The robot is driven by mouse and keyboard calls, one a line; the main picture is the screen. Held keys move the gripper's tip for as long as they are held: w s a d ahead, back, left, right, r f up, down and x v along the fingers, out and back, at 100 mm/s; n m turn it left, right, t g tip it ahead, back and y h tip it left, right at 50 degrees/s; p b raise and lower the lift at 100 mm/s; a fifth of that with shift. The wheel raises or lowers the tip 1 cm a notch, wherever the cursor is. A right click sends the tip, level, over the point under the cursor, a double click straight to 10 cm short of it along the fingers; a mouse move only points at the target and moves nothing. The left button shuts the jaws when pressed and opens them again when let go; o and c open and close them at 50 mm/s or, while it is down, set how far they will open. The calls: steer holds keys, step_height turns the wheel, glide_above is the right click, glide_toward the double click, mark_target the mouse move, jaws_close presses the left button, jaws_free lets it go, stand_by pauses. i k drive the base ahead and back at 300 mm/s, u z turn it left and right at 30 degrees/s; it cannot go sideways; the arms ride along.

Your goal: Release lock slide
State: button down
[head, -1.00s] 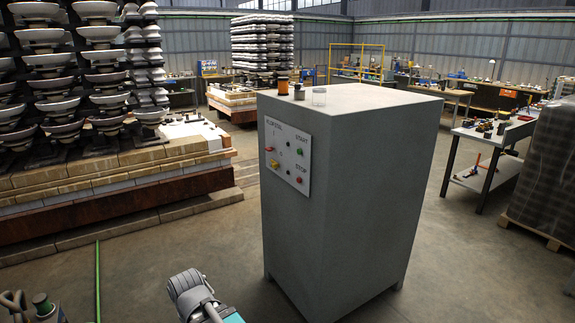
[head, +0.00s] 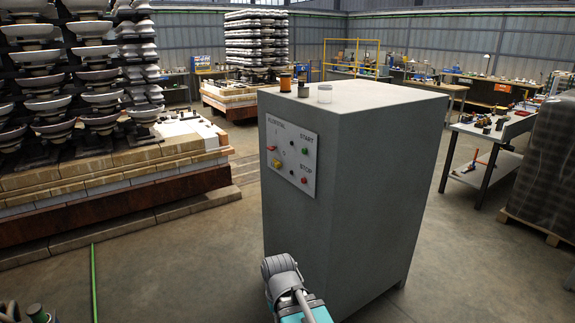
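I cannot make out a lock slide. A large grey cabinet (head: 380,190) stands in the middle of the head view. A grey and teal part of my arm shows low in front of the cabinet's lower left side. My gripper's fingers cannot be seen, so I cannot see whether they hold anything.
An orange-brown spool (head: 285,83), a small dark object and a clear jar (head: 324,94) stand on the cabinet. Insulator stacks (head: 60,80) on a brick base fill the left. A workbench (head: 490,130) and wrapped pallet (head: 545,170) are at right. Floor between is open.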

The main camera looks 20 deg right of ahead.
mark_target(277, 164)
steer(key=z, duration=0.3)
steer(key=k, duration=0.6)
steer(key=z, duration=0.35)
steer(key=i, duration=1.8)
steer(key=u, duration=0.55)
